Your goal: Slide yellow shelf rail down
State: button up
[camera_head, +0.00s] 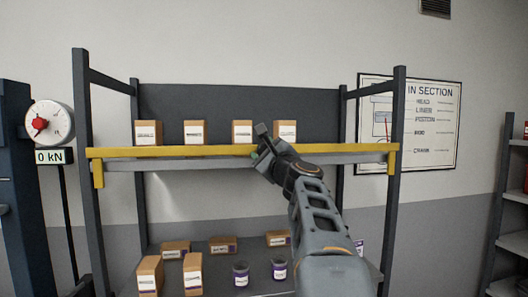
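The yellow shelf rail (180,151) runs level across the front of the upper shelf, with a short bracket bent down at each end. Boxes stand behind it. My gripper (262,143) is at the rail, a little right of its middle, with my arm reaching up from the lower right. A dark finger part sticks up above the rail's top edge. The gripper covers a short piece of the rail. I cannot tell whether its fingers are closed on the rail or only beside it.
The dark shelf rack (83,160) has uprights on both sides. Several boxes (194,132) stand on the upper shelf; boxes and purple jars (241,274) stand on the lower one. A gauge (50,122) is at left, a wall poster (430,125) at right. The space between shelves is mostly free.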

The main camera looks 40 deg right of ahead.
grip_shut()
notch_tip(320, 180, down, 7)
jog(key=b, duration=0.7)
jog(key=shift+r, duration=0.15)
jog(key=shift+w+d, duration=0.1)
jog(key=shift+o, duration=2.2)
grip_release()
jog(key=shift+r, duration=0.1)
jog(key=shift+b, duration=0.3)
jog(key=b+v, duration=0.4)
jog(key=v, duration=1)
jog(key=shift+b, duration=0.3)
